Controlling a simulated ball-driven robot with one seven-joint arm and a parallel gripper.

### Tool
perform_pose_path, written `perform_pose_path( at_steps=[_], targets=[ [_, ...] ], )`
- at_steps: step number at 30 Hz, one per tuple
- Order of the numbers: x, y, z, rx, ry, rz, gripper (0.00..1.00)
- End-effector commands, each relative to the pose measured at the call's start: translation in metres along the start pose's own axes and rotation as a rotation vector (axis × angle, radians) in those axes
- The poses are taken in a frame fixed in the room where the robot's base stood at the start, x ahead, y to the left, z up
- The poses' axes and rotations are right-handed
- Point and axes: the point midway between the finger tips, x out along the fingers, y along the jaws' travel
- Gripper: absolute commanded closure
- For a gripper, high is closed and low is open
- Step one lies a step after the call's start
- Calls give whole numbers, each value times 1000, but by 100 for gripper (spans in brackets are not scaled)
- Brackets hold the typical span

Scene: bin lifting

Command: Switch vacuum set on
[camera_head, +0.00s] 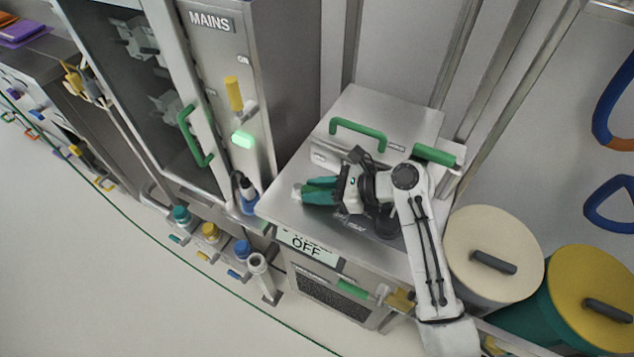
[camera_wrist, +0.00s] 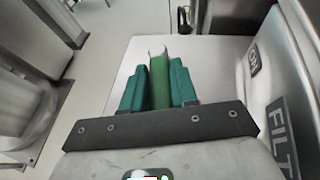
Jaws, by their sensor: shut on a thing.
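The vacuum set appears to be the grey metal cabinet (camera_head: 385,100) in the head view, with an OFF label (camera_head: 306,244) on its front top edge. My gripper (camera_head: 316,190) is over its top, with teal fingers pointing left. In the wrist view my gripper (camera_wrist: 159,85) is shut on an upright green lever-like piece (camera_wrist: 159,75). The piece stands between both fingers, and its lower end is hidden. An ON label (camera_wrist: 253,60) and a partly cut-off FILT label (camera_wrist: 281,135) show at the right. In the head view the fingers mostly hide the held piece.
A MAINS cabinet (camera_head: 228,50) with a yellow lever (camera_head: 233,93) and a lit green lamp (camera_head: 243,139) stands at left. A green handle (camera_head: 358,132) rises behind my gripper. Cream (camera_head: 480,240) and yellow (camera_head: 590,280) lidded drums stand at right. The floor at lower left is clear.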

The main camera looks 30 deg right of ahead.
Motion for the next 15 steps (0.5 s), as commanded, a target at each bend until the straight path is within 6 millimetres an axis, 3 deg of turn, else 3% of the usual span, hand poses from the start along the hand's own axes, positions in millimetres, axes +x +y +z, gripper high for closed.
perform_pose_path(
  at_steps=[10,11,15],
  targets=[
    [0,0,-1,-3,-3,11,100],
    [0,0,-1,-3,-3,11,69],
    [0,0,-1,-3,-3,10,56]
  ],
)
